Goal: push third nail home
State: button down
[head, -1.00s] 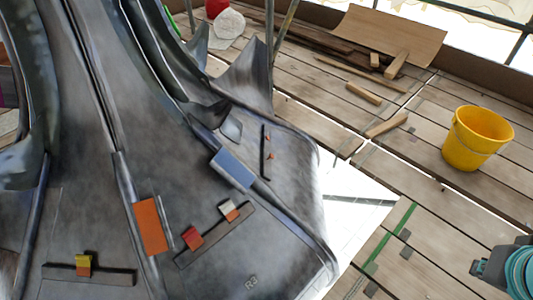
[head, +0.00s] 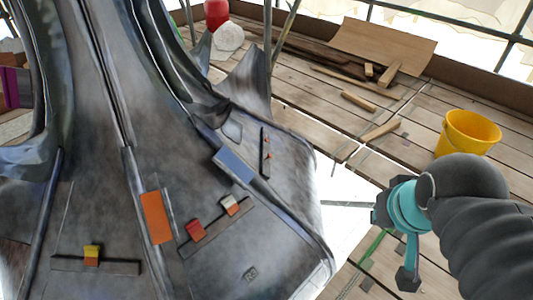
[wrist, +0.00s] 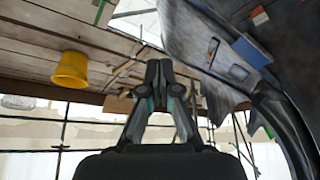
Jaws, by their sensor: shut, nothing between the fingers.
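The grey metal finial (head: 190,110) fills the left and middle of the head view, and part of it shows at the upper right of the wrist view (wrist: 195,30). On its right flank is a short dark strip (head: 263,150) with small orange spots beside it, too small to identify as nails. No nail is clearly recognizable, and I cannot tell which is third. My gripper (wrist: 158,68) is shut and empty in the wrist view, apart from the finial, to the left of its edge. Its fingertips are not clear in the head view.
A blue block (head: 234,166), an orange block (head: 156,217), a red block (head: 195,229) and a yellow block (head: 91,254) sit on the finial. A yellow bucket (head: 467,134) stands on the plank deck, with loose timber (head: 380,130) behind. Scaffold poles rise beside the finial.

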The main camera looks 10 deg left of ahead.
jog(key=w+a+r+g+y+b, duration=0.1)
jog(key=w+a+g+y, duration=0.15)
jog(key=w, duration=1.25)
jog(key=w+a+g+y+b, duration=0.15)
jog(key=w+a, duration=0.25)
jog(key=w, duration=1.2)
jog(key=w+a+f+g+y, duration=0.1)
jog(key=w+a+f+y, duration=0.1)
jog(key=w+f, duration=0.8)
jog(key=w+a+f+n+g+y, duration=0.1)
jog(key=w+a+f, duration=0.3)
jog(key=w+f, duration=0.6)
notch_tip(320, 180, down, 4)
jog(key=shift+a+r+g+y+b, duration=0.2)
jog(key=shift+g+y+b, duration=0.1)
jog(key=shift+y, duration=0.6)
